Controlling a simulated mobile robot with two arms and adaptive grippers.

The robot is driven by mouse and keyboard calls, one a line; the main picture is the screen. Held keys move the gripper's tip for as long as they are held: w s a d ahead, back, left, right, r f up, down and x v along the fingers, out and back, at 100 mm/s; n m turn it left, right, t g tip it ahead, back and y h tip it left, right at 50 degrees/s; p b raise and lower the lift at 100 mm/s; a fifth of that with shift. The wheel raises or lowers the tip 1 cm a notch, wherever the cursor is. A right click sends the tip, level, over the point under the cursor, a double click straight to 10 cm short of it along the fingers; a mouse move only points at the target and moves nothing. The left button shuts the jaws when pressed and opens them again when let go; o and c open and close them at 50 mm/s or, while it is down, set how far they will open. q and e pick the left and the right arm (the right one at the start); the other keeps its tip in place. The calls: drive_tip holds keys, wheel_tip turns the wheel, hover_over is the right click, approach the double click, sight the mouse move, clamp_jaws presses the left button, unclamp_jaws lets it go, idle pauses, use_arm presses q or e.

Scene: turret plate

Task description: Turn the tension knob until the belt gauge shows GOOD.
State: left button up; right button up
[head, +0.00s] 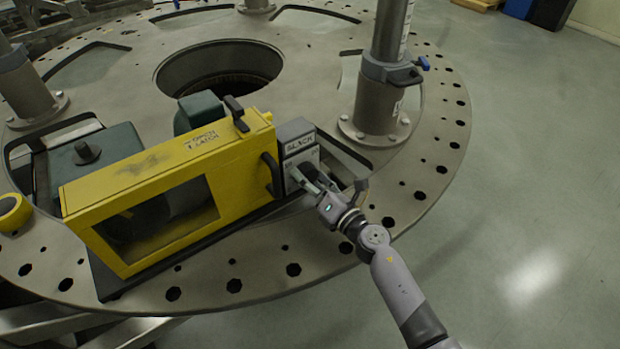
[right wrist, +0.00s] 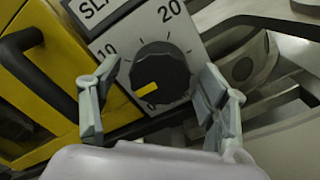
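The belt gauge (head: 297,142) is a grey box on the right end of the yellow machine, and its display reads SLACK. The right wrist view shows the start of that word on the gauge (right wrist: 100,12). Below it is a white dial plate (right wrist: 185,35) marked 0, 10 and 20. The black tension knob (right wrist: 165,70) has a yellow pointer, directed at the 0. My right gripper (head: 314,181) is at the dial. In the right wrist view its open fingers (right wrist: 158,78) stand on either side of the knob, with narrow gaps visible. My left gripper is not in view.
The yellow machine guard (head: 160,165) stands on a round metal plate (head: 440,165) with holes. A grey post (head: 380,100) rises behind the right gripper. A large opening (head: 225,65) lies at the plate's centre. Clear floor (head: 540,200) lies to the right.

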drive_tip(key=c, duration=1.1)
drive_tip(key=shift+m, duration=0.3)
drive_tip(key=m+p, duration=0.2)
drive_tip(key=m, duration=0.2)
drive_tip(key=shift+m+p, duration=0.55)
drive_tip(key=shift+m, duration=1.55)
drive_tip(key=shift+f, duration=0.1)
drive_tip(key=o, duration=1.2)
